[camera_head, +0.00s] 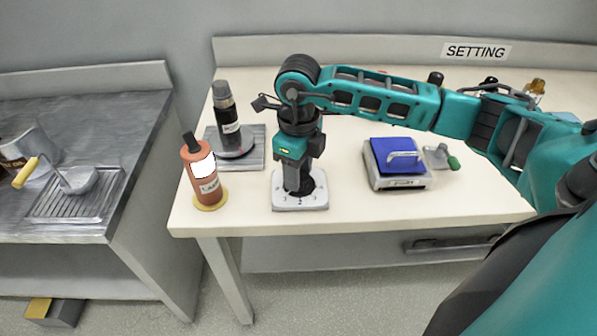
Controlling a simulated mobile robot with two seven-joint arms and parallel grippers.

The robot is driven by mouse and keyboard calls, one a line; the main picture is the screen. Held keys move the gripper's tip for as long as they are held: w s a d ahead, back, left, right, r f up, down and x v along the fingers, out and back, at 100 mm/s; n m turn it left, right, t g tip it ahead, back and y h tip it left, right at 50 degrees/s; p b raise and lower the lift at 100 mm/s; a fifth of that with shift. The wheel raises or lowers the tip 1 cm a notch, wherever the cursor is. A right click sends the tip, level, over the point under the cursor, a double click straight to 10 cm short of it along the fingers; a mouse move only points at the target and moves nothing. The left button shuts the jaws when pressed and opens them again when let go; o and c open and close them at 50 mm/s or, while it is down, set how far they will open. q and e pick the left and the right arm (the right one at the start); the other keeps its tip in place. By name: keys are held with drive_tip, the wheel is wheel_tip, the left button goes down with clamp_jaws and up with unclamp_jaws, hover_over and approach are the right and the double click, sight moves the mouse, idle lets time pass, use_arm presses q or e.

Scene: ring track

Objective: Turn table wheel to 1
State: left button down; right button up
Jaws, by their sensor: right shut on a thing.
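The table wheel is a dark round knob (318,187) on a white plate (300,206) with printed numbers, near the front of the cream table (425,213). My right gripper (299,190) points straight down over it and is shut on the knob. The fingers and wrist hide much of the knob, and I cannot tell which number it is set to. A "2" seems to show at the plate's front edge. My left gripper is out of view.
Left of the wheel stand an orange bottle (203,180) and a dark flask (226,115) on a grey base. Right of it are a blue-topped box (396,155) and a green-handled tool (441,157). A "SETTING" sign (476,51) is behind. A metal counter (75,120) is at left.

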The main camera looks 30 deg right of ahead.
drive_tip(key=shift+n, duration=0.6)
drive_tip(key=o, duration=1.1)
drive_tip(key=shift+c, duration=0.2)
drive_tip(key=shift+r, duration=0.1)
wheel_tip(320, 180, up, 13)
drive_tip(key=shift+p, duration=0.3)
